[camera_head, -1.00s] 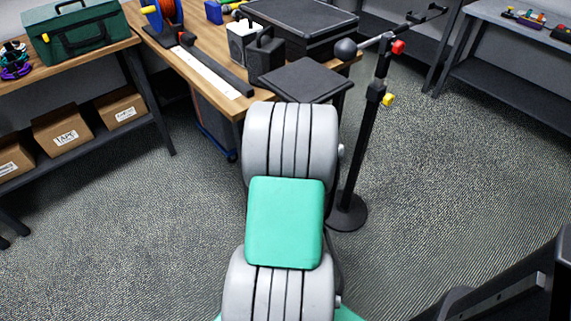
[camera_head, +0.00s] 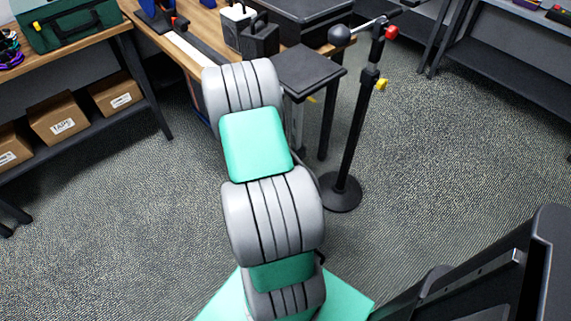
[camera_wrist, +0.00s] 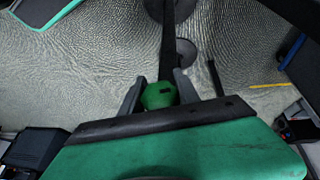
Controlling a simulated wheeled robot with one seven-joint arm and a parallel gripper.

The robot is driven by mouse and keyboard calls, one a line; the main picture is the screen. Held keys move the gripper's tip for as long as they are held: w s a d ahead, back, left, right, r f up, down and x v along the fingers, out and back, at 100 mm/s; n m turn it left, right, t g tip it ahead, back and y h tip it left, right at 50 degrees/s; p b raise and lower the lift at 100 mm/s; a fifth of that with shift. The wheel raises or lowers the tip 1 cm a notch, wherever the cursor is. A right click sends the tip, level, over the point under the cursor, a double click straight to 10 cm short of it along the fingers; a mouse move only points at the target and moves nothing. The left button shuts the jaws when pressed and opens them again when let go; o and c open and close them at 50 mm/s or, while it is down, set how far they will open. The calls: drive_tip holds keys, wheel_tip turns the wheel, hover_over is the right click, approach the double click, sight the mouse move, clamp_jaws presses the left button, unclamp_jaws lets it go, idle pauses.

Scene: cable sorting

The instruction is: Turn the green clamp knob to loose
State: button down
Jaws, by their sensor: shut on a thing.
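The green clamp knob (camera_wrist: 160,95) sits between the two dark fingers of my gripper (camera_wrist: 160,93) in the wrist view. The fingers are closed on its sides. The knob's marking and turn angle cannot be read. The dark stand pole (camera_wrist: 168,35) rises behind the knob in the wrist view. In the head view the black stand (camera_head: 353,140) stands upright on a round base, with a red knob (camera_head: 391,33) near the top and a yellow knob (camera_head: 382,84) lower. My gripper and the green knob are hidden in the head view.
A wooden workbench (camera_head: 187,62) with black cases is behind my arm. A black square-topped stool or stand (camera_head: 308,73) is close left of the pole. A shelf with cardboard boxes (camera_head: 58,120) is at the left. Carpet right of the stand is clear.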

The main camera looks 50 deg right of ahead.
drive_tip(key=shift+s+a+f, duration=0.1)
drive_tip(key=shift+a+f, duration=0.05)
idle(0.4)
drive_tip(key=c, duration=0.9)
unclamp_jaws()
drive_tip(key=v, duration=0.8)
drive_tip(key=shift+p, duration=0.4)
